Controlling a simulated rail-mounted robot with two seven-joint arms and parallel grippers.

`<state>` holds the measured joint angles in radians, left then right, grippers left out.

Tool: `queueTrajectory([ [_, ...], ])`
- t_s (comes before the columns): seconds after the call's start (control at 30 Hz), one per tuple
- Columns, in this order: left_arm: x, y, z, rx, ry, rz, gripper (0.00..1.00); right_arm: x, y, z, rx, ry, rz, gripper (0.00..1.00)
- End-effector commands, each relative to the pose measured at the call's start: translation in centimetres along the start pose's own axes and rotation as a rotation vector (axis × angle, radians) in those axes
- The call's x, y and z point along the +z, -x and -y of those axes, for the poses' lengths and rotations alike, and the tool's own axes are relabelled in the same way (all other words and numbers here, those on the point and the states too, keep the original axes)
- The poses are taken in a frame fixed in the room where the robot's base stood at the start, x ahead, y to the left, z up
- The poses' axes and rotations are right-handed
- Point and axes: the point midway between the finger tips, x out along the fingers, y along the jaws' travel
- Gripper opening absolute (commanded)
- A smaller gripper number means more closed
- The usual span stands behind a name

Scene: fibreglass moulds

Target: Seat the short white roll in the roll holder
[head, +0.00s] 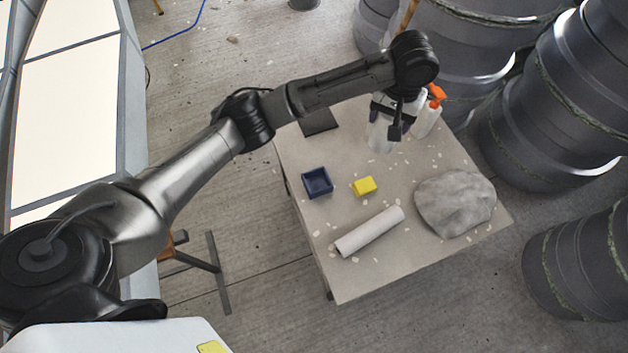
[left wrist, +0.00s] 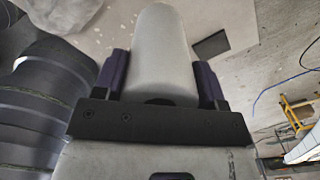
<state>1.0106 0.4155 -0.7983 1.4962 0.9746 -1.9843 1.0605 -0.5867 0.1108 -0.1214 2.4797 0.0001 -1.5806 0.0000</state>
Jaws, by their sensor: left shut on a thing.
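My left gripper (head: 391,122) is over the far part of the table, shut on a short white roll (head: 380,136). In the left wrist view the short roll (left wrist: 163,45) stands between the two dark purple fingers and points away from the palm. Whether its lower end touches the table I cannot tell. A longer white roll (head: 369,231) lies on the table nearer to me. I cannot clearly make out a roll holder; a dark flat square (head: 318,121) lies at the table's far left edge, and it also shows in the left wrist view (left wrist: 211,45). My right gripper is not in view.
On the table (head: 325,262) are an open blue box (head: 317,183), a yellow block (head: 364,187) and a grey crumpled lump (head: 455,203). A white bottle with an orange top (head: 428,114) stands close right of my gripper. Large dark moulds (head: 548,120) stand beyond the table's right side.

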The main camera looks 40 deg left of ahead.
Motion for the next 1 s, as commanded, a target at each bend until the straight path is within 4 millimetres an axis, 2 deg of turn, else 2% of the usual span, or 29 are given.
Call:
queueTrajectory([
  [0.03,-0.8,-1.3,-0.3,0.003,0.071,0.018,0.35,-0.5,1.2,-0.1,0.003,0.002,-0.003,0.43],
  [0.17,-2.3,-6.4,0.5,0.001,0.242,0.018,0.35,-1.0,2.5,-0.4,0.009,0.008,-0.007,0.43],
  [0.3,-1.9,-11.9,2.0,0.001,0.377,0.013,0.35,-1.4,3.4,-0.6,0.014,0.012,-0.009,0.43],
  [0.4,-1.1,-14.8,2.8,0.001,0.436,0.007,0.35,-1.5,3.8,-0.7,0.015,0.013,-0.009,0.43],
  [0.5,-0.3,-16.9,3.5,0.001,0.475,0.003,0.35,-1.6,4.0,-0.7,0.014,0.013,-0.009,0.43],
  [0.67,0.6,-18.9,4.5,-0.001,0.504,-0.001,0.35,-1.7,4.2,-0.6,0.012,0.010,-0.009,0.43],
  [0.77,1.2,-20.0,6.0,-0.003,0.511,-0.002,0.35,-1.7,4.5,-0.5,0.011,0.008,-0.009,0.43],
  [1.0,2.9,-22.9,10.7,-0.004,0.511,-0.004,0.35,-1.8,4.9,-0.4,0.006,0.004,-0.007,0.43],
])
